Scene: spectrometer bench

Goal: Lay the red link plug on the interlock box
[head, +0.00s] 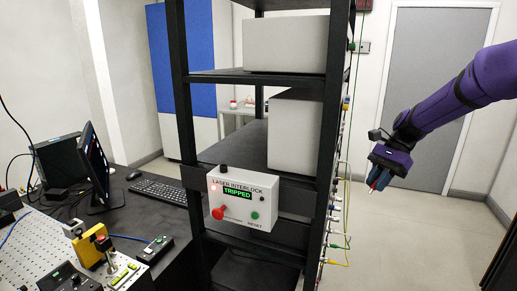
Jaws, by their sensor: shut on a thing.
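The interlock box (262,187) is a white box labelled LASER INTERLOCK, fixed to the front of the black rack. Its green display reads TRIPPED. It has a red knob at lower left, a green button at lower right and a dark round part on top. My gripper (376,182) hangs at the right, well apart from the box, past the rack's right side. It is shut on a small red and pale piece, the red link plug (372,187), which shows only as a tip below the fingers. The rest of the plug is hidden by the fingers.
The black rack (178,120) with pale cases stands between my gripper and the bench. Coloured cables (340,215) hang along its right side. A dark desk with a keyboard (158,190) and monitor (96,165) is at left. The floor at right is clear.

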